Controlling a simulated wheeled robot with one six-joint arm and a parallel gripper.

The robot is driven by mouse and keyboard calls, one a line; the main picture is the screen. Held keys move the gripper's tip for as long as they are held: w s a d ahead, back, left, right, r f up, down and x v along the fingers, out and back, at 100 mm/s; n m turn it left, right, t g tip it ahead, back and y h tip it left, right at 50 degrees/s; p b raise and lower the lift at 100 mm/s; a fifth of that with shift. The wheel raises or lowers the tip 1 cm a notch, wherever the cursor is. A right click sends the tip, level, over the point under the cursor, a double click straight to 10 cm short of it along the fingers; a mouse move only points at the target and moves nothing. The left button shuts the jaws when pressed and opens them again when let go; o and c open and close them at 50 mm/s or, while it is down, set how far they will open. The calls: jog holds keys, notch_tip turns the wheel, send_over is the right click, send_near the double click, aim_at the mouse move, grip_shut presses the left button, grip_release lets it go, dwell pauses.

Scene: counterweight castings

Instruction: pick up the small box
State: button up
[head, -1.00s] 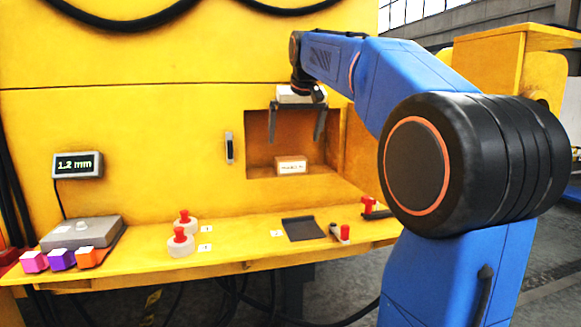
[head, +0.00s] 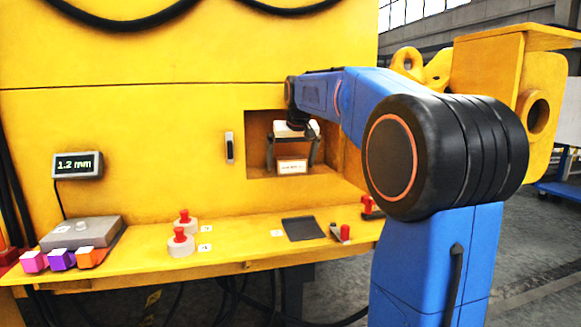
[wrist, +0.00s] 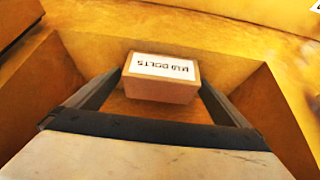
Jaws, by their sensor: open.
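The small box (head: 292,167) is a brown carton with a white label, sitting on the floor of the square recess (head: 260,128) in the yellow wall. In the wrist view the box (wrist: 162,90) has a label that seems to read "M10 BOLTS", seen upside down. My gripper (head: 292,164) is open, with one finger at each side of the box in the head view. In the wrist view its fingertips (wrist: 160,80) reach to either side of the box, with a narrow gap visible at least on the right.
The recess walls stand close around my gripper. Below is a yellow ledge (head: 240,236) with a dark pad (head: 303,229), red-knobbed weights (head: 181,243), a grey block (head: 84,233) and several coloured cubes (head: 60,259). A gauge reading 1.2 mm (head: 77,165) hangs on the left.

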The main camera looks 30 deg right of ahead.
jog(key=shift+w+f, duration=0.15)
jog(key=shift+f, duration=0.05)
jog(key=c, duration=1.5)
